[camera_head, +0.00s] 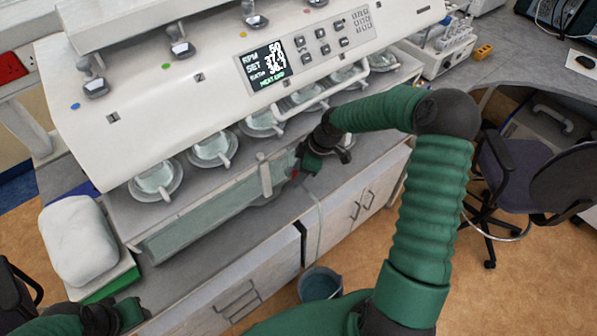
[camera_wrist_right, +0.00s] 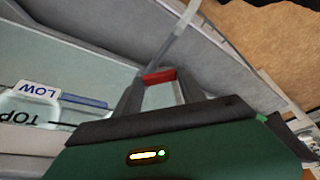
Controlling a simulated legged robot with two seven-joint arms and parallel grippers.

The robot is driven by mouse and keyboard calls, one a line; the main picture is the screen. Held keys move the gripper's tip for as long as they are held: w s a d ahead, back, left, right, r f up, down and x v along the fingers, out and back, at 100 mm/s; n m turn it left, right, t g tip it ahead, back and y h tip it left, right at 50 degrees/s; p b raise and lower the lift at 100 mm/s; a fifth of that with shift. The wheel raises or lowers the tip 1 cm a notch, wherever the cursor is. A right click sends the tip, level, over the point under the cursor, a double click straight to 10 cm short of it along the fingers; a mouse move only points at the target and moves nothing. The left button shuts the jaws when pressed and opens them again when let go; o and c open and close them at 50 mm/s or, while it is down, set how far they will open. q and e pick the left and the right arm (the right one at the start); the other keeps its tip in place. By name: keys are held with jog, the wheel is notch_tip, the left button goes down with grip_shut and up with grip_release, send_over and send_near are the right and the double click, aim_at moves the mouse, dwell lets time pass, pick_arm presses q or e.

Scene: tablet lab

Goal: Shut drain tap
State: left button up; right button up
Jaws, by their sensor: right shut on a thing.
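The drain tap's red handle (camera_head: 295,174) is at the front right end of the water tank (camera_head: 205,212), below the tablet tester. My right gripper (camera_head: 300,169) reaches it from the right and is shut on it. In the right wrist view the red handle (camera_wrist_right: 160,76) lies between the tips of my two dark fingers (camera_wrist_right: 160,84). The tap body is mostly hidden, and I cannot tell how far the handle is turned. A pale drain hose (camera_head: 318,222) hangs from there over the bench edge. My left gripper (camera_head: 118,316) is at the lower left, away from the tap; its fingers are unclear.
A bucket (camera_head: 320,284) stands on the floor below the hose. Several glass vessels sit in the tester (camera_head: 160,110) above the tank. A white bundle (camera_head: 78,240) lies at the bench's left end. An office chair (camera_head: 520,170) stands at the right.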

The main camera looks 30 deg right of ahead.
jog(key=shift+w+d+r, duration=0.1)
jog(key=shift+w, duration=0.05)
jog(key=shift+m, duration=0.3)
jog(key=shift+a, duration=0.2)
jog(key=m+t+h, duration=0.1)
jog(key=m, duration=0.2)
jog(key=shift+w+a, duration=0.1)
jog(key=shift+a, duration=0.05)
jog(key=m, duration=0.1)
jog(key=m+h+b, duration=0.1)
jog(key=m, duration=0.1)
jog(key=m+h, duration=0.1)
jog(key=m, duration=0.1)
jog(key=shift+w+a+t+b, duration=0.2)
jog(key=shift+a+t+b, duration=0.1)
jog(key=shift+a+b, duration=0.1)
jog(key=shift+d+m, duration=0.1)
jog(key=shift+m, duration=0.2)
jog(key=o, duration=1.4)
jog(key=shift+c, duration=0.2)
